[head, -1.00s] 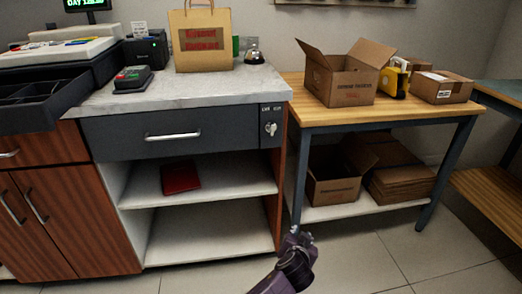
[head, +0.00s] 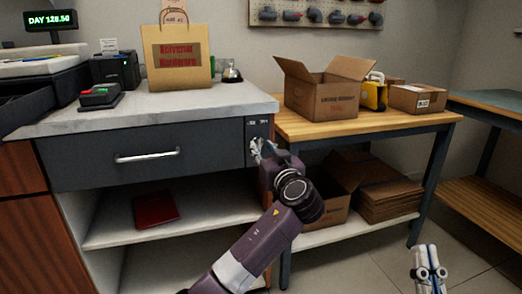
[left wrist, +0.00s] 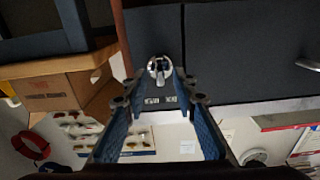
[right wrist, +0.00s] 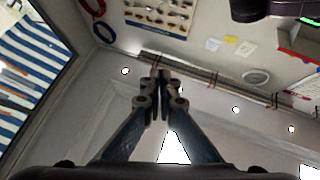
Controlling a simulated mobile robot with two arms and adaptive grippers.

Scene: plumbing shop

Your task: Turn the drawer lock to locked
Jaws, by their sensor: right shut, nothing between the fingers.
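The drawer lock (head: 255,146), a small silver lock with a key or knob, sits at the right end of the dark grey drawer front (head: 75,162), under two small labels. My left gripper (head: 264,152) is at the lock and partly hides it in the head view. In the left wrist view the lock (left wrist: 160,67) appears between the fingertips of the open left gripper (left wrist: 160,82). I cannot tell whether the fingers touch it. My right gripper (head: 430,268) is shut and empty at the lower right, away from the counter; it also shows shut in the right wrist view (right wrist: 160,82).
The drawer handle (head: 147,156) is left of the lock. A paper bag (head: 178,75) and card terminal (head: 100,95) stand on the counter. A wooden table (head: 345,121) with cardboard boxes is close on the right. Floor near my right gripper is clear.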

